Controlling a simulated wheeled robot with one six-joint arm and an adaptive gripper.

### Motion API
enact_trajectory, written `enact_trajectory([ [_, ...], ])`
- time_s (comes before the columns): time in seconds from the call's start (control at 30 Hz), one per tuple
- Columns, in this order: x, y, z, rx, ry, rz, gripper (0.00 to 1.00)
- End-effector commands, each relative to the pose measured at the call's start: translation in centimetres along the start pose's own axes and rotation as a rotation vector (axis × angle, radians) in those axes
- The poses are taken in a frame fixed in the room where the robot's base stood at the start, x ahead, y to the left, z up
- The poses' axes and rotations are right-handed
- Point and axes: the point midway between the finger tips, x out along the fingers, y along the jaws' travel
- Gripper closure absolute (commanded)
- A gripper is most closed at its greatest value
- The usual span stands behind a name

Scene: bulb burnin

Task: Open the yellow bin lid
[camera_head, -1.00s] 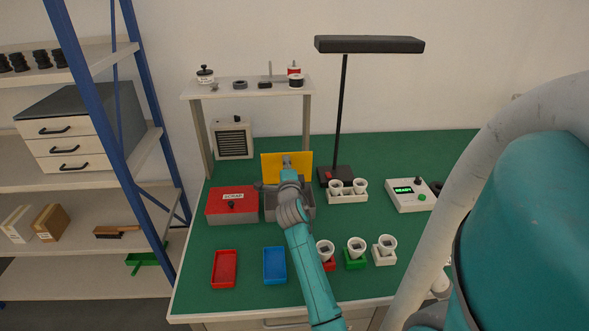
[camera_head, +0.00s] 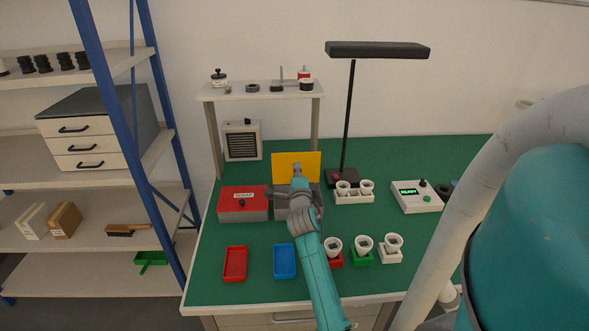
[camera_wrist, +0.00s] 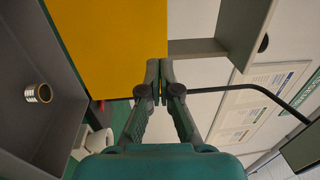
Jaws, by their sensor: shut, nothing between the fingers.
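The yellow lid (camera_head: 284,162) stands raised, roughly upright, at the back of the grey bin (camera_head: 284,205). In the wrist view the yellow lid (camera_wrist: 100,40) fills the upper left, and the bin's grey inside (camera_wrist: 35,130) shows at far left with a small metal-ringed item (camera_wrist: 38,93) in it. My gripper (camera_head: 297,169) is over the bin, in front of the lid, and hides part of both. In the wrist view my gripper's fingertips (camera_wrist: 160,80) are together and empty, close to the lid's edge; whether they touch it I cannot tell.
A red-lidded scrap box (camera_head: 243,203) stands left of the bin. A white holder with cups (camera_head: 353,197) and the lamp base (camera_head: 341,177) are at right. Red (camera_head: 235,264) and blue (camera_head: 285,261) trays lie in front. A shelf (camera_head: 262,91) rises behind.

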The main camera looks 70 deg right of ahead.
Motion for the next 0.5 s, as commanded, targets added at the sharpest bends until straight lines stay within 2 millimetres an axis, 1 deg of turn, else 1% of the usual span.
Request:
enact_trajectory([
  [0.27, -3.5, -0.3, 0.1, 0.000, -0.001, 0.001, 1.00],
  [0.5, -7.2, -0.7, 0.0, 0.000, 0.000, 0.002, 1.00],
])
